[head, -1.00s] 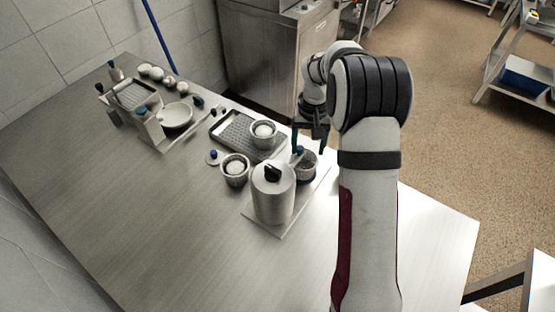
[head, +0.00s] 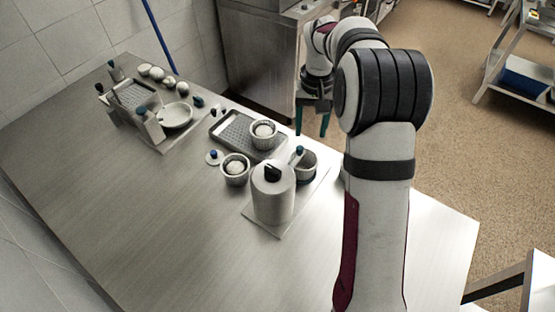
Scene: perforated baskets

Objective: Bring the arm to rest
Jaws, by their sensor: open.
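My gripper (head: 312,120) hangs at the far right edge of the steel table, pointing down, with its two dark teal fingers apart and nothing visible between them. It is above and behind a perforated basket (head: 306,168), clear of it. A blue-tipped item (head: 297,155) leans in or beside that basket; which one I cannot tell. My arm reaches up from the bottom right of the picture and hides part of the table's right side.
A steel canister (head: 273,196) stands on a board. Two baskets with white contents (head: 235,170) (head: 264,133) stand nearby, one on a perforated tray (head: 232,128). A white bowl (head: 176,115) and a grater-like stand (head: 133,96) are at back left. The front left table (head: 130,215) is clear.

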